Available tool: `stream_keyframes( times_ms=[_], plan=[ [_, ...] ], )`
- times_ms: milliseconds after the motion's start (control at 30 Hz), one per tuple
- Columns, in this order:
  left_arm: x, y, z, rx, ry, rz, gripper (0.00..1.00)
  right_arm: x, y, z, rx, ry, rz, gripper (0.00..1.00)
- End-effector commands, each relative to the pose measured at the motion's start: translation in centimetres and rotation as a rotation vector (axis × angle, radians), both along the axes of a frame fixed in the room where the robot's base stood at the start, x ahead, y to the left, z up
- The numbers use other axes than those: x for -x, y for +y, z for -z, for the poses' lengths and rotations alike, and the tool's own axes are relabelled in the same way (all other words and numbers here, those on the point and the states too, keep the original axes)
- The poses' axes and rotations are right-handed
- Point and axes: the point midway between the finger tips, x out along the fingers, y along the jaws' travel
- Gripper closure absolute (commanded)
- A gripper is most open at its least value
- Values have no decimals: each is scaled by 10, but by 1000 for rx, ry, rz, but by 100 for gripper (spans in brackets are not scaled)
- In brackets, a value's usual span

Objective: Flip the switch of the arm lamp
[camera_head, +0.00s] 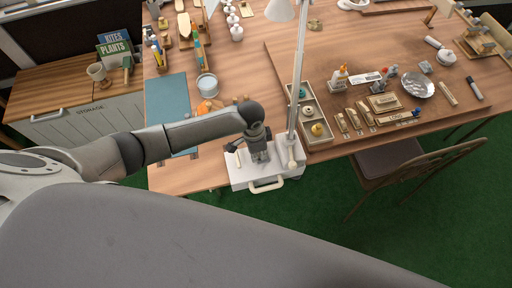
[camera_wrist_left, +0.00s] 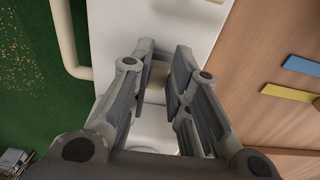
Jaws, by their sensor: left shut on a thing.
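The arm lamp has a white base (camera_head: 250,178) with a cream handle at the table's front edge, a tall pale pole (camera_head: 298,85) and a white shade (camera_head: 280,10) at the top. My left gripper (camera_head: 262,160) reaches down onto the base, left of the pole. In the left wrist view the fingers (camera_wrist_left: 163,50) converge over the white base (camera_wrist_left: 205,18), shut on a small part of the lamp. That part is mostly hidden between the fingers, and I cannot make out the switch clearly. My right gripper is not in view.
A compartment tray (camera_head: 318,143) stands just right of the pole. A blue-grey mat (camera_head: 168,100) and a glass cup (camera_head: 207,84) lie to the left. A chair (camera_head: 390,160) stands at the right front. Small wooden pieces and a metal bowl (camera_head: 418,84) fill the right side.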

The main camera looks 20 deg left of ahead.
Motion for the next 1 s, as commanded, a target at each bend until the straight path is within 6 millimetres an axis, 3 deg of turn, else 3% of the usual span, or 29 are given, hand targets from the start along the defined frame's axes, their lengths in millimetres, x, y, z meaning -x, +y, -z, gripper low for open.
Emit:
stream_keyframes(
  times_ms=[100, 600, 633, 767, 1000],
  plan=[
    [-2, -4, -2, -62, 43, 0, 100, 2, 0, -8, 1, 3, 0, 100],
    [-1, -4, 0, -114, 78, 1, 100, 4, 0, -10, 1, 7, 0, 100],
    [-1, -4, 0, -114, 78, 1, 78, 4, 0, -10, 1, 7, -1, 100],
    [-2, -4, -1, -113, 77, 1, 62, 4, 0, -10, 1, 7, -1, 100],
    [-2, -4, -1, -113, 76, 1, 61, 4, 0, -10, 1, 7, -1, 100]
  ],
)
